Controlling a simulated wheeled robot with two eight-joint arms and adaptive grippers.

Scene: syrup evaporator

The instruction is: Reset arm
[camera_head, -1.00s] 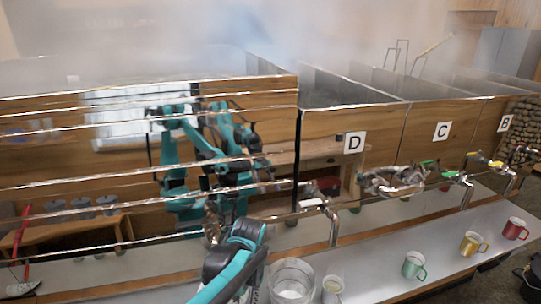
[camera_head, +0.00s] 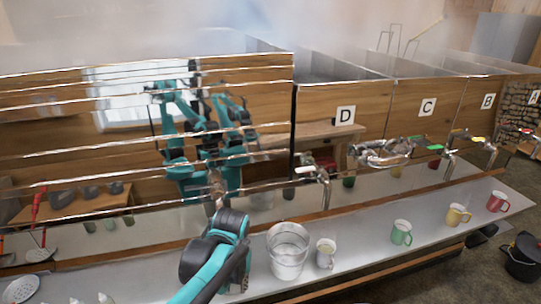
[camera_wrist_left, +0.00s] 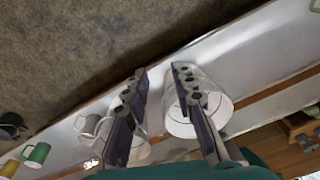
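My left arm (camera_head: 212,262) reaches in from the bottom of the head view, bent beside a clear pail (camera_head: 288,268) on the metal shelf. In the left wrist view my left gripper (camera_wrist_left: 160,73) has its two fingers spread apart with nothing between the tips. The pail shows behind the right finger there (camera_wrist_left: 217,98); I cannot tell whether they touch. A pale mug (camera_head: 326,254) stands right of the pail. My right gripper is not in direct view; the shiny panel only reflects teal arms.
A green mug (camera_head: 401,233), a yellow mug (camera_head: 457,216) and a red mug (camera_head: 498,202) stand along the shelf (camera_head: 365,252). Taps (camera_head: 322,180) jut out from the evaporator above it. A skimmer (camera_head: 30,286) lies at left. A black pot (camera_head: 523,256) is on the floor.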

